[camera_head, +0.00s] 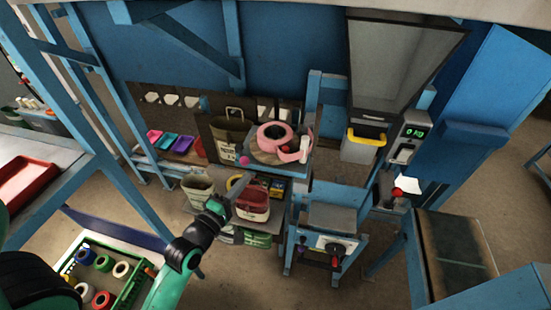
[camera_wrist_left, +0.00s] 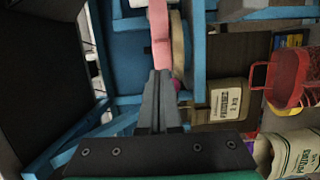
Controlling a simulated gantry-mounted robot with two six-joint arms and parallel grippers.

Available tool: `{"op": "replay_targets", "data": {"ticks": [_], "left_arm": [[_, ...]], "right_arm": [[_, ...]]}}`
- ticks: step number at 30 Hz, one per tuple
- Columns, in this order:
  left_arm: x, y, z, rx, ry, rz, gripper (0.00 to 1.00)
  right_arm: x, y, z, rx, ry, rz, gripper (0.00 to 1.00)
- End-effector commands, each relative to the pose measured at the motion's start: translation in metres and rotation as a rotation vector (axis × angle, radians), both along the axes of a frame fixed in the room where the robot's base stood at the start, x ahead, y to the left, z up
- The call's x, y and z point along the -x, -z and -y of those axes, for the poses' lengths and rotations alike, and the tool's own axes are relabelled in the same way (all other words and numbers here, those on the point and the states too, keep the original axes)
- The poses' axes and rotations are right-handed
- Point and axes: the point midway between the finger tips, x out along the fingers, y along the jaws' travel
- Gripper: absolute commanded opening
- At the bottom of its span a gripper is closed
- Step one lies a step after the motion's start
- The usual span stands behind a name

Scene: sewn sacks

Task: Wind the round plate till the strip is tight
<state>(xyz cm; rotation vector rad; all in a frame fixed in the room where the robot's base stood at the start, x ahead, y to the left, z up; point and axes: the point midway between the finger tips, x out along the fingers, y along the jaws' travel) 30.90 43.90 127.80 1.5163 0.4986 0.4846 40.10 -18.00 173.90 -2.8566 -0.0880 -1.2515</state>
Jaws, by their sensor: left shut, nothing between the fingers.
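The round plate (camera_head: 264,157) is a flat disc on a blue stand at the back middle, with a pink roll (camera_head: 270,133) on top. A small magenta knob (camera_head: 244,160) sits at the plate's left edge. My left gripper (camera_head: 241,181) is shut and empty, in front of the plate and below the knob in the picture. In the left wrist view the closed fingers (camera_wrist_left: 158,77) point at the pink roll (camera_wrist_left: 159,35) and overlap its near end; I cannot tell whether they touch. My right gripper is not in view.
A red basket (camera_head: 252,204) and sacks stand below the plate. A brown printed bag (camera_head: 228,138) stands left of it. A machine with a dark knob (camera_head: 334,248) is at front right. A green crate (camera_head: 105,274) holds several tape rolls.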

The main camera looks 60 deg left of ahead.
Motion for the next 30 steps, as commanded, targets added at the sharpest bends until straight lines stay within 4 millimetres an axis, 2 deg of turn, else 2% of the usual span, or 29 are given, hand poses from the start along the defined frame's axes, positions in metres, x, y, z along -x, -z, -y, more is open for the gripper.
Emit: {"op": "replay_targets", "data": {"ticks": [5,15,21,30], "left_arm": [[-0.023,-0.002,-0.016,-0.002,0.002,0.001,0.0],[-0.083,-0.002,-0.057,-0.003,0.003,0.0,0.0],[-0.111,0.0,-0.05,-0.003,0.004,-0.001,0.0],[-0.117,0.001,-0.049,-0.002,0.001,-0.001,0.0]], "right_arm": [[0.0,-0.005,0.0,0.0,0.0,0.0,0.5],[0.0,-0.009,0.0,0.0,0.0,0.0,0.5],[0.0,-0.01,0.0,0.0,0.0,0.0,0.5],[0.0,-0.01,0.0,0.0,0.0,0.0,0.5]]}}
